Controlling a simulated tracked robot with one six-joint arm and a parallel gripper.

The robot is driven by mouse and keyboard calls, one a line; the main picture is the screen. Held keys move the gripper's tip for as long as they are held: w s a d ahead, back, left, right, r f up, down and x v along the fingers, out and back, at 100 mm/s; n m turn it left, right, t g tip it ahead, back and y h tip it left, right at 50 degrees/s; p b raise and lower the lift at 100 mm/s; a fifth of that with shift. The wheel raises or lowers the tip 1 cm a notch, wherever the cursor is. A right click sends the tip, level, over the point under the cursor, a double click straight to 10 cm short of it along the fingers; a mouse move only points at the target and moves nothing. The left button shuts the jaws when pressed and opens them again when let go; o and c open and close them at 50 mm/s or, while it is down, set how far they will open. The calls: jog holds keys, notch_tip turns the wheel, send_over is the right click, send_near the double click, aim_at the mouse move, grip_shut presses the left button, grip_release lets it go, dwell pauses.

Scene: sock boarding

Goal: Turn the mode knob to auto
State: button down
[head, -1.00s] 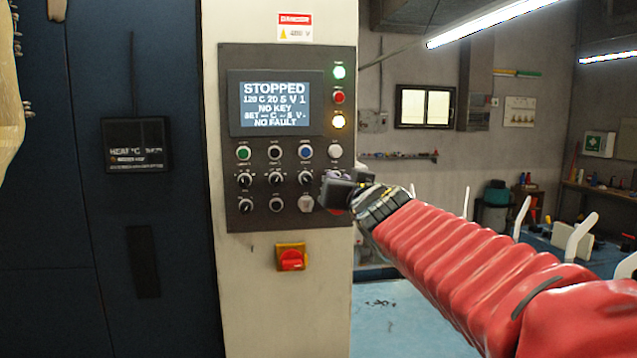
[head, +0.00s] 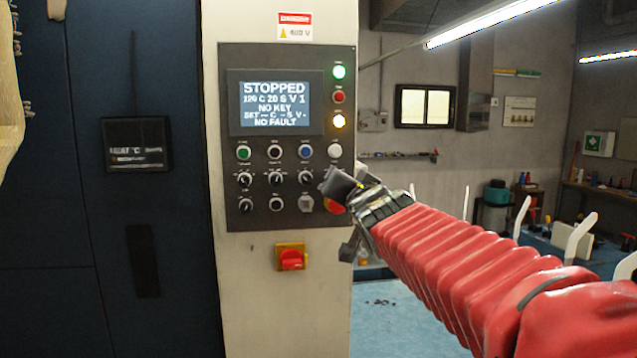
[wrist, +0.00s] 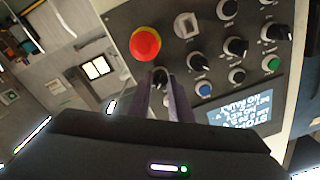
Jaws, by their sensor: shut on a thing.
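The control panel (head: 262,225) is on the cream cabinet front, and its screen (head: 276,103) reads STOPPED, NO KEY, NO FAULT. My gripper (head: 334,184) is at the right end of the upper row of black selector knobs. In the wrist view its fingers (wrist: 166,88) are closed around the end knob (wrist: 160,74) of that row, beside the red stop button. The head view hides this knob behind the gripper. The other knobs of the row (head: 306,178) are free. The knob labels are too small to read, so I cannot tell the knob's setting.
The red mushroom button (wrist: 145,43) and a key switch (wrist: 187,25) are close to my fingers. A red rotary switch (head: 291,259) is below the panel. Open room lies right of the cabinet.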

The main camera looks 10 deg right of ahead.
jog(key=c, duration=1.6)
grip_release()
jog(key=shift+s, duration=0.15)
jog(key=shift+s+d+f, duration=0.15)
jog(key=shift+s, duration=3.25)
jog(key=shift+s+d+f, duration=0.1)
jog(key=shift+s+f, duration=0.05)
jog(key=shift+s, duration=3.2)
